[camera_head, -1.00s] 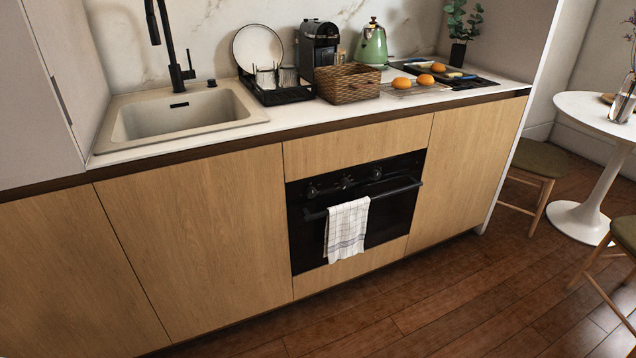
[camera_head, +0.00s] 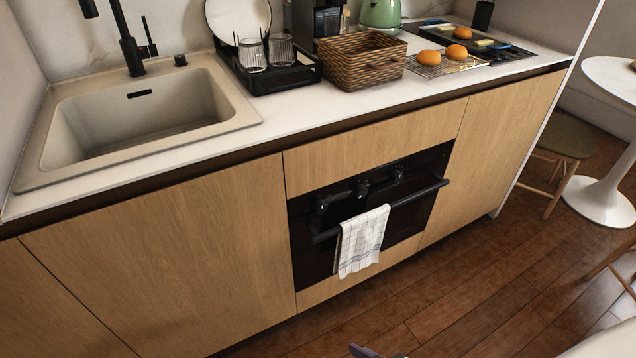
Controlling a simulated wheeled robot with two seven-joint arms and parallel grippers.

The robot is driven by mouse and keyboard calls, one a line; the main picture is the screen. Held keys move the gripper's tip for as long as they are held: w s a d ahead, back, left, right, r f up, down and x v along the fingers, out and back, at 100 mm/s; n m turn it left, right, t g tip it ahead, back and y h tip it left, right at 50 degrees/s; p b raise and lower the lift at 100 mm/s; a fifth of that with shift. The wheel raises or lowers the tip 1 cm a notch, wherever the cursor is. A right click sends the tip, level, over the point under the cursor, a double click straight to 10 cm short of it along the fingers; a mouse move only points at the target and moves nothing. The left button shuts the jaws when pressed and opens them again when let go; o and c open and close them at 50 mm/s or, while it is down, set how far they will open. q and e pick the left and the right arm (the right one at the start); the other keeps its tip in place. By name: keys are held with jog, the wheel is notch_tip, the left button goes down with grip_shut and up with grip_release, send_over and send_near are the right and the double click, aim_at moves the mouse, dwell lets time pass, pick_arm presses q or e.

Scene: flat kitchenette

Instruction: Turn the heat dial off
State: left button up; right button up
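The black oven (camera_head: 415,215) is built into the wooden cabinet front. Three black dials sit in a row on its upper panel: a left dial (camera_head: 320,206), a middle dial (camera_head: 362,188) and a right dial (camera_head: 398,175). Their settings and markings are too small to read, and I cannot tell which is the heat dial. A dark tip at the bottom edge, seemingly of my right gripper (camera_head: 368,351), is well below the oven and apart from it. Its opening is cut off by the frame. My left gripper does not show clearly.
A checked towel (camera_head: 362,242) hangs over the oven's handle (camera_head: 420,193), just below the dials. The counter above holds a sink (camera_head: 140,120), a dish rack (camera_head: 275,78), a wicker basket (camera_head: 362,62) and oranges (camera_head: 456,52). Floor (camera_head: 480,290) in front is clear.

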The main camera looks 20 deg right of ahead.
jog(key=w+d+r+m+t+h+b, duration=0.1)
jog(key=w+d+m+t, duration=0.1)
jog(key=w+d+m, duration=0.5)
jog(key=m+t+h+b, duration=0.3)
jog(key=m+h, duration=0.1)
jog(key=m, duration=1.8)
send_near(361, 193)
jog(key=b+x, duration=0.2)
jog(key=x, duration=0.5)
jog(key=shift+d+f, duration=0.1)
jog(key=shift+f, duration=0.05)
jog(key=shift+w+d+f+b, duration=0.1)
jog(key=shift+w+b, duration=0.25)
jog(key=shift+w, duration=0.15)
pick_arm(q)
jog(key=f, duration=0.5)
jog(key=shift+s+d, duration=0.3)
pick_arm(e)
jog(key=c, duration=1)
jog(key=shift+c, duration=0.2)
